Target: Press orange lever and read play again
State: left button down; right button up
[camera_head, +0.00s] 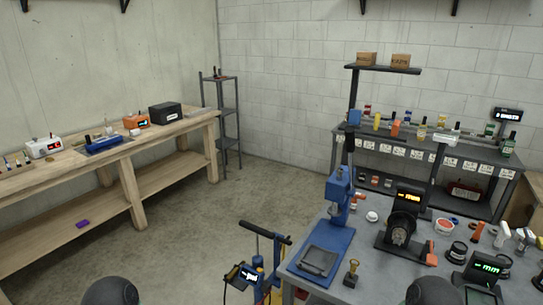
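A black test stand with a lit orange display and a round, hub-like part (402,228) stands on the grey workbench (345,285) at the right. An orange lever-like piece (430,252) stands upright at its right side. In front of it to the right, a small dark readout box (486,266) shows green characters that look like dashes and "mm"; no number is legible. Two dark rounded parts of my arms show at the bottom edge. Neither of my grippers is in view, and nothing visible touches the orange piece.
A blue press (336,215) stands left of the test stand, with a brass-coloured piece (351,273) near the bench front. Small orange, white and black parts crowd the bench's right side. A blue and yellow wheeled device (255,272) stands on the floor. A wooden bench (140,150) lines the left wall.

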aim_at(432, 260)
jog(key=z, duration=1.3)
